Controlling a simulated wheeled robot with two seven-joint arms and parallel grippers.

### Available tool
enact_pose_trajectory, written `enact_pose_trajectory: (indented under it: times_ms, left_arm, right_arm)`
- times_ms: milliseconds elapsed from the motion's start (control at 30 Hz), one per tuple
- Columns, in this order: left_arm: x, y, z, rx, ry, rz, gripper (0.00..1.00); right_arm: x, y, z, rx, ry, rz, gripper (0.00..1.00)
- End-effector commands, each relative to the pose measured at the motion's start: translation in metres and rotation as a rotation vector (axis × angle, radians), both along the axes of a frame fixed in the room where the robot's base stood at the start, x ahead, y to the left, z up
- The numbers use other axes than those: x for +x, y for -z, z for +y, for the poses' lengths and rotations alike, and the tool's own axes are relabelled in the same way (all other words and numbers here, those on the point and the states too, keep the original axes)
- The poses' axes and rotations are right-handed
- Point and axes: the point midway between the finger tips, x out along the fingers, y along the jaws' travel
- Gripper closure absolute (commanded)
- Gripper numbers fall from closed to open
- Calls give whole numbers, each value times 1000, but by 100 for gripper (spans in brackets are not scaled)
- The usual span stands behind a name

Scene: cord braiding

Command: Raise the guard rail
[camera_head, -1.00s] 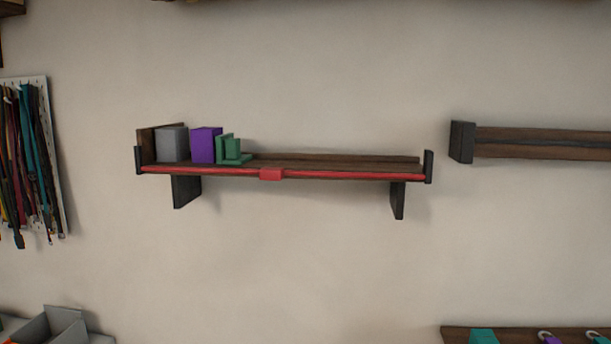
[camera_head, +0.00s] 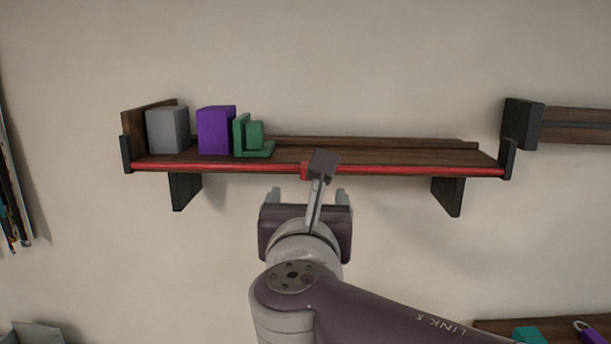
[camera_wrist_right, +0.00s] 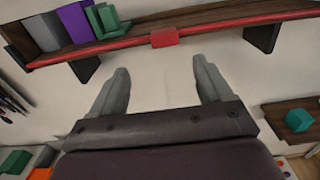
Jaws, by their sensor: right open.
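The guard rail (camera_head: 222,168) is a thin red bar along the front edge of the wooden shelf (camera_head: 390,154), low at board level between two black end posts. Its red centre block (camera_head: 304,170) is partly hidden behind a grey part of my right arm in the head view. In the right wrist view the block (camera_wrist_right: 165,38) shows whole, ahead of and between the fingertips. My right gripper (camera_head: 308,192) is open and empty, below and in front of the block, apart from it. It also shows in the right wrist view (camera_wrist_right: 163,80). My left gripper is not in view.
A grey box (camera_head: 168,130), a purple box (camera_head: 216,130) and a green piece (camera_head: 252,137) stand on the shelf's left part. Its right part is bare. Black brackets (camera_head: 448,195) hang below. Another wall rack (camera_head: 523,124) is close at the right.

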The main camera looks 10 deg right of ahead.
Motion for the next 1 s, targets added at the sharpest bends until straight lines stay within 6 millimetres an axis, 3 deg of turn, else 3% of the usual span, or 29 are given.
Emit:
enact_pose_trajectory:
  times_ms: [167, 300, 500, 700, 1000]
  left_arm:
    - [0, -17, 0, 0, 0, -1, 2]
    - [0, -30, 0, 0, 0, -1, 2]
    - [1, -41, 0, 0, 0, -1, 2]
    - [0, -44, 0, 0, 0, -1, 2]
    - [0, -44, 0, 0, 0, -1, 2]
  right_arm:
    - [26, -4, -10, -16, 7, 11, 21]
    - [65, -3, -20, -14, 5, 11, 21]
    - [104, -1, -30, -12, 2, 11, 21]
    - [119, 1, -35, -10, 0, 9, 21]
    - [121, 3, -35, -9, -1, 9, 25]
